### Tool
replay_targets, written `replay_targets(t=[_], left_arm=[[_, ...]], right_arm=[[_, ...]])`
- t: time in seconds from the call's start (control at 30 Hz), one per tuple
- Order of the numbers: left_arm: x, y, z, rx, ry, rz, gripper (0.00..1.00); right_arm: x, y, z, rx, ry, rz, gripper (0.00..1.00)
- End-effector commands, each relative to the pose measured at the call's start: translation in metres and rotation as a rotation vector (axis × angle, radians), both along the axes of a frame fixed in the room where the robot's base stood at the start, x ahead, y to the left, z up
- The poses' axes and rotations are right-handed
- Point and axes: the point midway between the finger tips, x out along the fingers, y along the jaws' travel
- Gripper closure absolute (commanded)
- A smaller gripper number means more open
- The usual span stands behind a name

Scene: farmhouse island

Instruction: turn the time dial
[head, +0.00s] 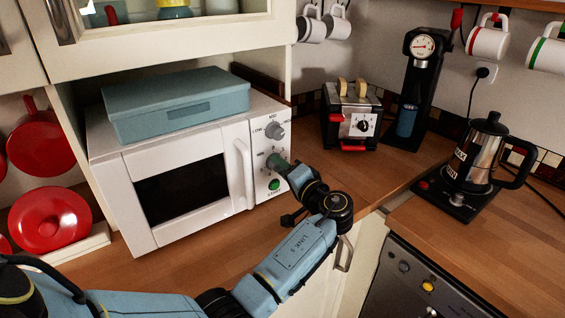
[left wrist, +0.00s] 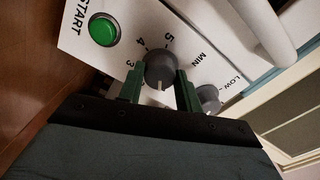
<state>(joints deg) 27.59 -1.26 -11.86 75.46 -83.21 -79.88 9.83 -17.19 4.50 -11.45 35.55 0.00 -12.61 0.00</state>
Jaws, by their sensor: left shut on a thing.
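The white microwave (head: 130,190) stands on the wooden counter, with its control panel on the right side. The time dial (left wrist: 161,70) is a grey knob with numbers around it, between the green start button (left wrist: 104,31) and the power dial (left wrist: 209,97). My left gripper (left wrist: 158,90) is shut on the time dial, with a green finger on each side of it. In the head view my left gripper (head: 281,166) reaches the panel and hides most of the time dial. The power dial (head: 274,131) shows above it and the start button (head: 274,184) below. My right gripper is not in view.
A blue box (head: 178,102) lies on top of the microwave. The microwave's handle (head: 243,174) is just left of the panel. A toaster (head: 351,118), a black coffee machine (head: 411,95) and a kettle (head: 478,155) stand to the right. The counter between microwave and toaster is clear.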

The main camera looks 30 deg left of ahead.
Motion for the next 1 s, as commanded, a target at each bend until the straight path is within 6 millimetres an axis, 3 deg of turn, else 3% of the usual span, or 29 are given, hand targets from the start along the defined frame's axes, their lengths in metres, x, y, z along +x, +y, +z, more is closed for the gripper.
replay_targets(t=[0.6, 1.0], left_arm=[[0.0, -0.001, 0.003, 0.213, 0.512, -0.002, 0.88], [0.0, -0.001, 0.001, 0.283, 0.683, -0.002, 0.88]], right_arm=[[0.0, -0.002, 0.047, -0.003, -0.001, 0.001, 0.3], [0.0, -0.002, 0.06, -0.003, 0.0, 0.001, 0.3]])
